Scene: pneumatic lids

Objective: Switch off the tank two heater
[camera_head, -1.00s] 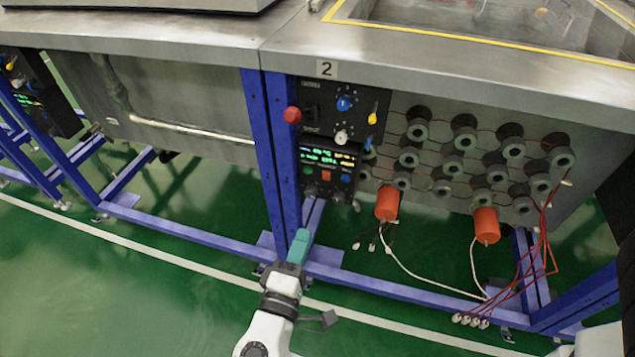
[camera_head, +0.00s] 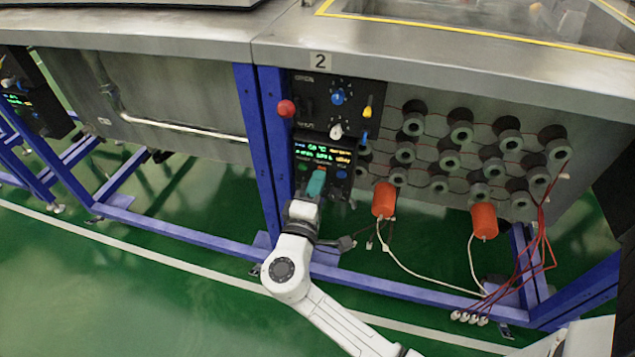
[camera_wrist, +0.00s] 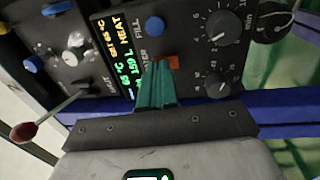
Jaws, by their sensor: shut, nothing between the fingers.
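The tank two control panel (camera_head: 340,105) is on the tank front below the "2" label (camera_head: 320,61). Its lit display (camera_head: 325,151) also shows in the wrist view (camera_wrist: 112,40), with green and yellow text including "HEAT". In the wrist view an orange-red switch (camera_wrist: 174,62) sits below the display's side, partly behind my fingers. A blue button (camera_wrist: 154,25) labelled "FILL" is beside it. My gripper (camera_head: 316,182) has teal fingers, shut and empty, right in front of the switch row; it also shows in the wrist view (camera_wrist: 158,66). I cannot tell whether the fingertips touch the switch.
A red ball-ended lever (camera_head: 286,108) sticks out at the panel's left edge. Several knobs, including a blue one (camera_head: 337,96), are above the display. A blue frame post (camera_head: 270,150) stands left. Grey round fittings and orange plugs (camera_head: 384,199) with cables are on the right.

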